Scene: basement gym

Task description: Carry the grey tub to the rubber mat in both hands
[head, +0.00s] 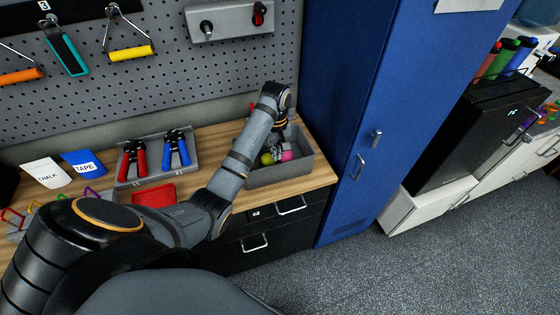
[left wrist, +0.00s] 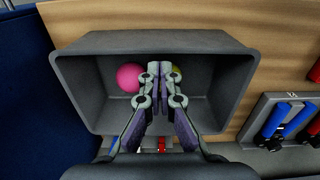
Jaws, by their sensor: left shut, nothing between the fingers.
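A grey tub (head: 297,171) stands on the wooden bench top beside the blue locker. It fills most of the left wrist view (left wrist: 82,105). Inside it are a pink ball (left wrist: 130,77) and a yellow-green ball (left wrist: 175,76), partly hidden behind the fingers. My left gripper (left wrist: 158,66) is shut and empty, with its fingers over the tub's opening. In the head view my left gripper (head: 274,146) is partly hidden by its own arm. My right gripper is not in view. I cannot see a rubber mat.
A blue locker (head: 345,100) rises just right of the tub. A grey tray (head: 198,158) with red and blue hand grips, a red cloth-like item (head: 154,195) and chalk and tape packets (head: 84,165) lie to the left. Grey floor (head: 420,255) is open at right.

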